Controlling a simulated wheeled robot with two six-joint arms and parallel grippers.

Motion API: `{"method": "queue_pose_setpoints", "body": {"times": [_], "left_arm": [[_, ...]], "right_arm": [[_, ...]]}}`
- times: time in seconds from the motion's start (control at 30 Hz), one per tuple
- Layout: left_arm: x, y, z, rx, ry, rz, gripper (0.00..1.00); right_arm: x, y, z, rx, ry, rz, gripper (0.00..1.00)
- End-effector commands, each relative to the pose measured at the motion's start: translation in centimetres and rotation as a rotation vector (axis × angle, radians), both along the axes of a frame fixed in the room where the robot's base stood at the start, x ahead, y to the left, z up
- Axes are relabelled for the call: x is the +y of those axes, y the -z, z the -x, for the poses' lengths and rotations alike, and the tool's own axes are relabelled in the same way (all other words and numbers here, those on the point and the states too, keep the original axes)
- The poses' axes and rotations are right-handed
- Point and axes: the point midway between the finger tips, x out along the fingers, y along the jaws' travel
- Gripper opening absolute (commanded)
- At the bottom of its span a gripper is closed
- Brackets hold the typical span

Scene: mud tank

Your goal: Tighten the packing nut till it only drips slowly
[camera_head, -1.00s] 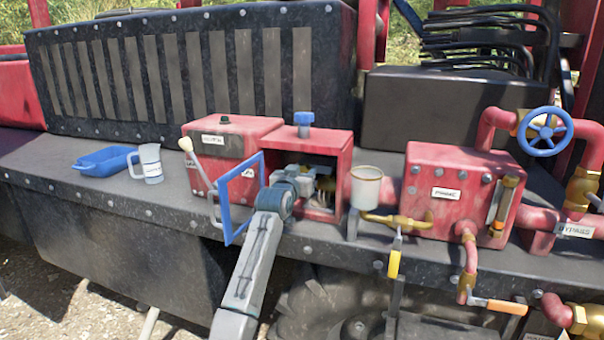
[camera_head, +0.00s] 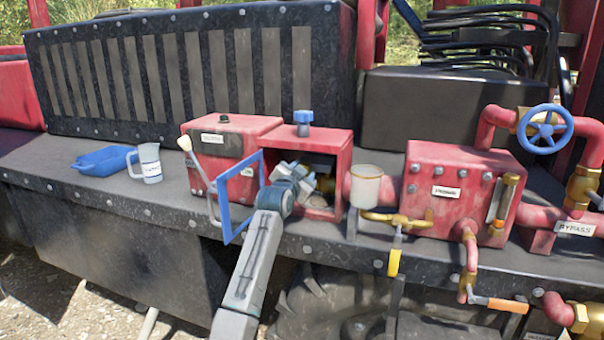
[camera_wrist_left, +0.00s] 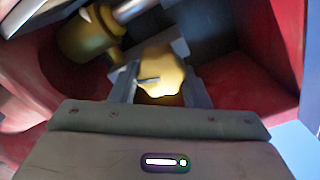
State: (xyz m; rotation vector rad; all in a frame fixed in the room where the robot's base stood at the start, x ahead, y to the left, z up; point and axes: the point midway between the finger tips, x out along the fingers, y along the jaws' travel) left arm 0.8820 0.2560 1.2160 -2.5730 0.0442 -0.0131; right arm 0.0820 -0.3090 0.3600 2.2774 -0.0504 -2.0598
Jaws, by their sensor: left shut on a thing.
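My left gripper (camera_head: 306,182) reaches into the open front of the red box (camera_head: 343,172) under the blue knob. In the left wrist view its two fingers (camera_wrist_left: 158,82) stand on either side of a yellow brass packing nut (camera_wrist_left: 163,70) and are shut on it. In the head view the gripper mostly hides the nut. Another brass fitting with a silver shaft (camera_wrist_left: 90,32) lies just beyond, at upper left in the wrist view. I cannot make out any drip. My right gripper is not in view.
A blue-framed door (camera_head: 240,195) stands open at the box's left, close to my arm. A cream cup (camera_head: 366,187) stands at its right. A blue tray (camera_head: 103,161) and white jug (camera_head: 150,164) sit on the left deck. A blue handwheel (camera_head: 545,129) is at far right.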

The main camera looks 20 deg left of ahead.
Motion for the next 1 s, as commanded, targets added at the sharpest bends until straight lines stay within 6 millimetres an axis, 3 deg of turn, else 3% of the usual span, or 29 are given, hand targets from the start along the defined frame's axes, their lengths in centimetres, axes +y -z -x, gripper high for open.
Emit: {"method": "queue_pose_setpoints", "body": {"times": [0.73, 0.77, 0.83, 1.0], "left_arm": [[-0.03, 0.03, 0.00, -0.003, 0.000, -0.096, 0.19], [-0.03, 0.03, 0.00, -0.003, 0.000, -0.096, 0.48], [-0.03, 0.03, 0.00, -0.003, 0.000, -0.096, 0.62], [-0.03, 0.02, 0.00, -0.003, 0.000, -0.095, 0.64]], "right_arm": [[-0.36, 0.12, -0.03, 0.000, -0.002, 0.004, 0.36], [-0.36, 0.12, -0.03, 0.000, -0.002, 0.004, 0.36], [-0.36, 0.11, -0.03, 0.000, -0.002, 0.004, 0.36], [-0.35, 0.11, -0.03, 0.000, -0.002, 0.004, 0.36]]}}
